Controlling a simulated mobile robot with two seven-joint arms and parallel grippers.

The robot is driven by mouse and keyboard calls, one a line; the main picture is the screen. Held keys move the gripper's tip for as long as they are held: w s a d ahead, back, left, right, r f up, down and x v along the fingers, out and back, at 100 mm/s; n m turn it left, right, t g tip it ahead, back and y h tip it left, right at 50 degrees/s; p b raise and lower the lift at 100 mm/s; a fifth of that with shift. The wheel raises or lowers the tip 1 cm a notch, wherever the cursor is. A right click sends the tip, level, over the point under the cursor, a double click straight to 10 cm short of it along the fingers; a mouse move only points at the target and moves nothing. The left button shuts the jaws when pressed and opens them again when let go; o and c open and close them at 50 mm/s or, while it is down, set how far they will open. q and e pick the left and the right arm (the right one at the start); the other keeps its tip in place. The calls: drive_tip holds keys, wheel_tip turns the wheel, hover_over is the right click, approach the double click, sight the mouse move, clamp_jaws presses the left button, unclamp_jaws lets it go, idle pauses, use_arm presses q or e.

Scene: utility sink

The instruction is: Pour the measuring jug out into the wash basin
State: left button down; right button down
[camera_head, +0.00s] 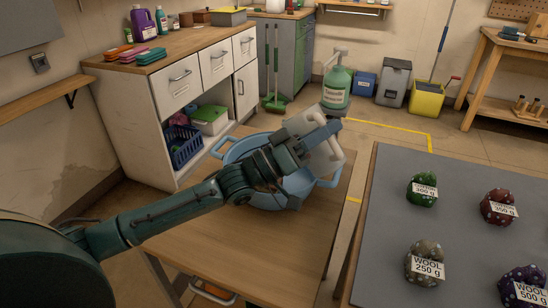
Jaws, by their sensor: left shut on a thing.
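The measuring jug (302,123) is white and partly hidden behind my left gripper. Its pale handle sticks out on the right side. My left gripper (320,137) is shut on the jug and holds it above the wash basin. The jug looks tilted, but its mouth and contents are hidden. The wash basin (239,150) is light blue with loop handles and stands on the wooden table (215,240). My arm and the jug cover much of its inside. My right gripper is not in view.
A grey table (385,240) at the right bears several labelled yarn balls (423,190). A green pump bottle (337,87) stands behind the basin. A white drawer cabinet (135,120) is at the left. The wooden table's front is clear.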

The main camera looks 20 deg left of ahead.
sight(287, 124)
use_arm(q)
drive_tip(key=shift+w+a+r+n+t+y+b, duration=0.15)
drive_tip(key=shift+a+n+t+b, duration=0.15)
drive_tip(key=shift+n+t, duration=0.35)
drive_tip(key=shift+s+a+n+t+y+b, duration=0.1)
drive_tip(key=shift+a+n+t+b, duration=0.25)
drive_tip(key=shift+n, duration=0.55)
drive_tip(key=shift+w+a+r+n+t+y+b, duration=0.15)
drive_tip(key=shift+a+n+t+b, duration=0.1)
drive_tip(key=shift+n+t, duration=0.45)
drive_tip(key=shift+w+a+f+n+t+y+b, duration=0.15)
drive_tip(key=shift+a+n+t+y, duration=0.15)
drive_tip(key=shift+n+t+y, duration=0.45)
drive_tip(key=shift+s+a+n+t+y+b, duration=0.1)
drive_tip(key=shift+a+n+t+y, duration=0.2)
drive_tip(key=shift+n, duration=0.7)
drive_tip(key=shift+w+a+f+n+t+y+b, duration=0.15)
drive_tip(key=shift+a+n+t+y, duration=0.15)
drive_tip(key=shift+n+t+y, duration=0.45)
drive_tip(key=shift+w+a+f+n+t+y+b, duration=0.15)
drive_tip(key=shift+a+n+t+y, duration=0.25)
drive_tip(key=shift+a+n+y, duration=0.5)
drive_tip(key=shift+w+a+n+t+y+b, duration=0.15)
drive_tip(key=shift+a+n+t+y, duration=0.35)
drive_tip(key=shift+n, duration=0.75)
